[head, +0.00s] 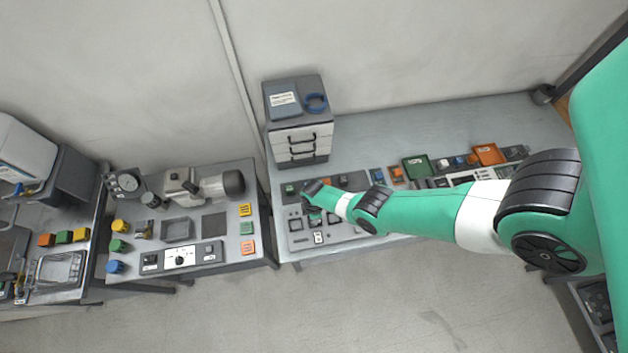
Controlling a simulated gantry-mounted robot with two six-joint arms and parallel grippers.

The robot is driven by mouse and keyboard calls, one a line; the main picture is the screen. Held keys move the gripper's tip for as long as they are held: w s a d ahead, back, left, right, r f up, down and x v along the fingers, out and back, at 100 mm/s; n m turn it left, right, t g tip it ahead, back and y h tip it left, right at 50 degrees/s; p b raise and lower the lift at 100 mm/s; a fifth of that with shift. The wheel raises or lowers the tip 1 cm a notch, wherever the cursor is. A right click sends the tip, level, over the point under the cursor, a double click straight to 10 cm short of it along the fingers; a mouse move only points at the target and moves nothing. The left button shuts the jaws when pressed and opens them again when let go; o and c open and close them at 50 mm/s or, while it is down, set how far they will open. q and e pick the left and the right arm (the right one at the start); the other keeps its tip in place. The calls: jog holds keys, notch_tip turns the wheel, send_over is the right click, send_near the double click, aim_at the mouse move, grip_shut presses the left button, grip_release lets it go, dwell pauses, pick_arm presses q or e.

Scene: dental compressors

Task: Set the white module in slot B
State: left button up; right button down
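A grey board (347,232) with several small dark-framed slots lies on the middle table, near its front left corner. A small white piece with a dark centre (318,238) is at the board's front edge; it may be the white module, but it is too small to be sure. Slot letters cannot be read, so I cannot tell which is slot B. My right gripper (309,211) is over the left part of the board, behind the white piece. Its fingers are too small and partly hidden by my wrist to show whether they are open or hold anything. My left gripper is out of view.
A drawer cabinet (299,135) stands behind the board. Green (416,168) and orange (488,154) trays and small parts line the table to the right. A left bench (215,262) holds a motor-like unit (203,187) and coloured blocks.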

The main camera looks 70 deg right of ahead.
jog(key=shift+f+b, duration=0.3)
dwell(0.5)
jog(key=shift+f+b, duration=0.5)
jog(key=shift+f, duration=0.25)
dwell(0.4)
jog(key=shift+c, duration=2.3)
grip_release()
jog(key=o, duration=0.3)
jog(key=shift+r, duration=0.1)
